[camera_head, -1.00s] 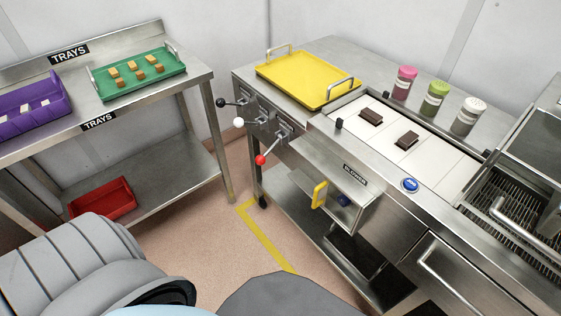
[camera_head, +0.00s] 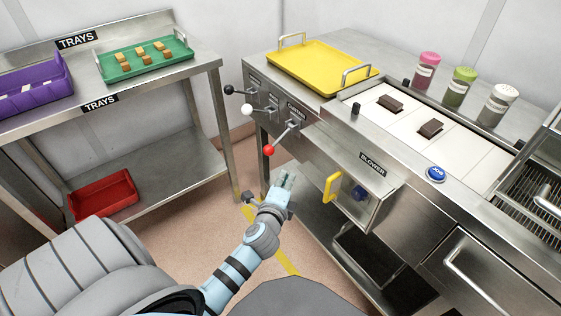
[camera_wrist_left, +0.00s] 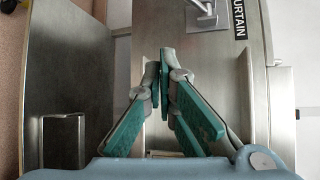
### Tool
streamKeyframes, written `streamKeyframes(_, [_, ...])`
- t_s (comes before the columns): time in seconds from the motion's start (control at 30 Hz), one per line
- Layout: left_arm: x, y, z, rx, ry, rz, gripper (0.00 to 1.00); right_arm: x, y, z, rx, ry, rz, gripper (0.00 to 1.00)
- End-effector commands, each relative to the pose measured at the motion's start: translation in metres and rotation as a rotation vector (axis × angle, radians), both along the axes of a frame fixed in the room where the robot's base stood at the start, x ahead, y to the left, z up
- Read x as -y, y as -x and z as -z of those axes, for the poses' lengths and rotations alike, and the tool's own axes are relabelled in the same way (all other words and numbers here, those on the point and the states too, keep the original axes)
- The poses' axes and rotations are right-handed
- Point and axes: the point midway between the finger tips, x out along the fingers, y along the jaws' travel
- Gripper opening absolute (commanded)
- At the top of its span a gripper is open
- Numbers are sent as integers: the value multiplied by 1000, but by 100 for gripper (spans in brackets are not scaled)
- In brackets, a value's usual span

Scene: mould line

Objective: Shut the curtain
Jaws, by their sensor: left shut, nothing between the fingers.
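Three levers stick out from the end of the steel machine: one with a black knob (camera_head: 228,89), one with a white knob (camera_head: 246,109) and one with a red knob (camera_head: 269,150). In the left wrist view a partly cut-off CURTAIN label (camera_wrist_left: 240,18) shows beside a lever mount (camera_wrist_left: 203,14). My left gripper (camera_head: 288,177) is just below the red knob, apart from it, shut and empty. It also shows in the left wrist view (camera_wrist_left: 163,60). The curtain itself cannot be made out. My right gripper is not in view.
A blower box (camera_head: 372,170) with a yellow handle (camera_head: 330,188) juts out right of my left gripper. A yellow tray (camera_head: 322,68) lies on the machine's top. A steel tray table (camera_head: 140,98) stands at the left. The floor between them is free.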

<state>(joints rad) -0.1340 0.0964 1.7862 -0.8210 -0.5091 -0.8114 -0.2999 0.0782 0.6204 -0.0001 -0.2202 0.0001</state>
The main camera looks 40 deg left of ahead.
Motion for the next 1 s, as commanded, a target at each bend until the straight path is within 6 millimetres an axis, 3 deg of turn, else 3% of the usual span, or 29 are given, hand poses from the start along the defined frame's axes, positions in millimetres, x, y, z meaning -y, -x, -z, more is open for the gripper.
streamKeyframes(0.33, [-5,-12,4,0,3,0,0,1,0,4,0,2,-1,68])
streamKeyframes(0.77, [-37,-92,27,0,5,0,0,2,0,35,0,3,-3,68])
streamKeyframes(1.0, [-63,-69,15,-3,4,2,0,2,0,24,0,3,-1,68])
